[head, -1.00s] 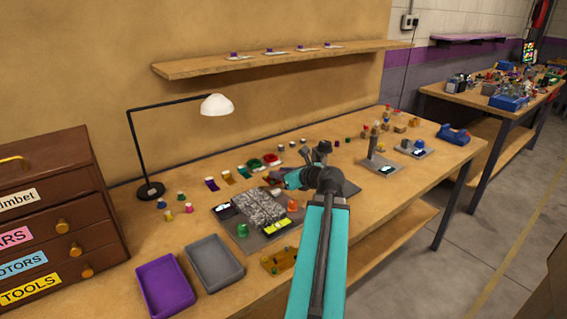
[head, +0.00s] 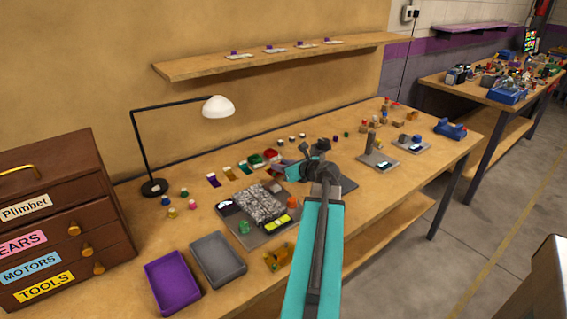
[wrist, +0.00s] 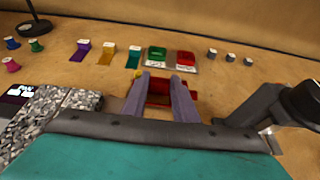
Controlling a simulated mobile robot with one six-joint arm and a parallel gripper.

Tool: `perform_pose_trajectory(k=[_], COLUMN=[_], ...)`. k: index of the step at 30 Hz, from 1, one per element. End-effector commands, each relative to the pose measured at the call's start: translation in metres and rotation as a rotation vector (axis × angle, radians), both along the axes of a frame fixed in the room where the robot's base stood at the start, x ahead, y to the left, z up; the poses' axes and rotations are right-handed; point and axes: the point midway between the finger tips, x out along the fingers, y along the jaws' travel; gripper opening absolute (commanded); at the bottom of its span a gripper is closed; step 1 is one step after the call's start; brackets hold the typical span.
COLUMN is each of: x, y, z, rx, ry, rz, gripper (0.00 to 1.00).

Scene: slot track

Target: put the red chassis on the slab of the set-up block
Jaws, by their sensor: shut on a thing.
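In the wrist view, my gripper (wrist: 160,89) is shut on the red chassis (wrist: 155,99), with a pale finger on each side of it. I cannot tell how far it is above the bench. In the head view my arm hides most of the gripper, and I cannot make out the chassis there. I cannot tell for sure which thing is the set-up block; a brass-coloured notched block (head: 278,257) lies near the front edge, left of my arm.
A plate with rough grey blocks (head: 258,203) lies left of my arm. A purple tray (head: 172,283) and a grey tray (head: 217,260) stand at the front left. Green (wrist: 157,56) and red (wrist: 185,58) pieces stand beyond the gripper. A post stand (head: 378,160) is to the right.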

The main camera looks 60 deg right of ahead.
Motion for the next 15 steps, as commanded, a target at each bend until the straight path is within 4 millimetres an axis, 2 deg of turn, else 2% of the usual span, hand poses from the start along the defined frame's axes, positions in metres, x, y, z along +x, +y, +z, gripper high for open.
perform_pose_trajectory(k=[1, 15], x=[0.004, 0.029], y=[-0.007, -0.049], z=[0.000, -0.004], rx=[0.000, 0.000], ry=[0.000, 0.000], rz=[0.000, 0.001], gripper=[0.00, 0.00])
